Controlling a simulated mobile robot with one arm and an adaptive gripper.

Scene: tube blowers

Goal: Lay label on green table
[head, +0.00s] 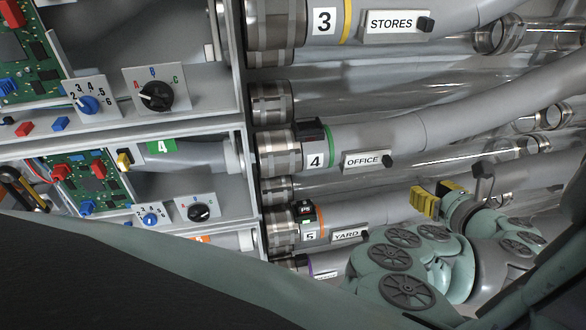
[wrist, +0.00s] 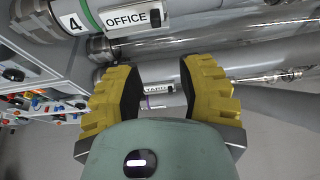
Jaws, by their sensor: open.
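My gripper (head: 437,203) is open, its yellow fingers in front of the tubes at the right of the head view. The wrist view shows the open gripper (wrist: 158,76) with nothing held between the fingers. White labels with black knobs are on the tubes: STORES (head: 391,24), OFFICE (head: 363,160) and YARD (head: 347,235). I cannot tell which label is meant. No green table shows in either view.
Grey tubes with metal collars (head: 278,150) run rightward from a cabinet (head: 130,130) holding circuit boards and dials. Clear tubes (head: 380,105) lie between them. Bare floor (wrist: 280,140) shows at the lower right of the wrist view.

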